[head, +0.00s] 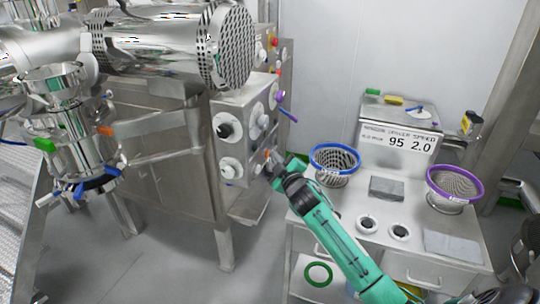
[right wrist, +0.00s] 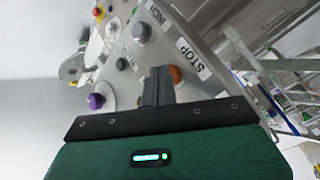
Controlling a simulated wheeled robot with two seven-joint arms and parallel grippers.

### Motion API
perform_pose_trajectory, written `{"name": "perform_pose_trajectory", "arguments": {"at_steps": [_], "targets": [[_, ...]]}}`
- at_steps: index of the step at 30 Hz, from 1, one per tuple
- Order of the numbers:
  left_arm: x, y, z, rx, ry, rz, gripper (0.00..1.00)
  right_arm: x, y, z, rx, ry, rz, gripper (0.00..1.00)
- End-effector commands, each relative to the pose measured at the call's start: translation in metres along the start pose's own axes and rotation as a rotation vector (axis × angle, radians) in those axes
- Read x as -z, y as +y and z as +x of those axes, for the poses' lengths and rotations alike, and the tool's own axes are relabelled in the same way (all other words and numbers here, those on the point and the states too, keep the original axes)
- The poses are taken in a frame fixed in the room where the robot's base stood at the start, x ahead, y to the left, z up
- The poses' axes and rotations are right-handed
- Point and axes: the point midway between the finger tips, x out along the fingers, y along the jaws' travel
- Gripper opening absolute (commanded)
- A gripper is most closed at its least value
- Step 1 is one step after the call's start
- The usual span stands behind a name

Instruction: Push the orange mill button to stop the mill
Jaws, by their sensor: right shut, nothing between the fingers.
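The orange mill button (right wrist: 177,74) shows in the right wrist view, just right of my fingertips and partly hidden behind them. A STOP label (right wrist: 193,58) is next to it. In the head view the orange button (head: 267,154) is a small spot on the side of the steel control panel (head: 238,112). My right gripper (head: 271,165) is shut and empty, with its fingertips close to the button. It also shows in the right wrist view (right wrist: 159,72). I cannot tell whether the fingertips touch the button. My left gripper is not in view.
A grey-black knob (right wrist: 142,31) and a purple knob (right wrist: 96,102) stick out of the panel near the fingers. The steel mill (head: 170,50) is above left. A bench (head: 440,215) with a blue-rimmed basket (head: 335,160) and a purple-rimmed basket (head: 455,187) stands right of my arm.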

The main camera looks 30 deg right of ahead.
Motion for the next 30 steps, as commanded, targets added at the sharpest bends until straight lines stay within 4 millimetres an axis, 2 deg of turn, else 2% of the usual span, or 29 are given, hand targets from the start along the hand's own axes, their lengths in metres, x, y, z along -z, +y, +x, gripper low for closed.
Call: {"name": "perform_pose_trajectory", "arguments": {"at_steps": [9,20,30], "targets": [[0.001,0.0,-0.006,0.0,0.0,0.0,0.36,-0.007,0.008,-0.011,0.001,0.0,0.0,0.0],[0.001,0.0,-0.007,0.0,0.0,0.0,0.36,-0.009,0.009,-0.013,0.0,0.0,0.0,0.0],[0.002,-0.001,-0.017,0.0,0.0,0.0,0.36,-0.024,0.025,-0.034,0.001,-0.001,-0.001,0.0]]}}
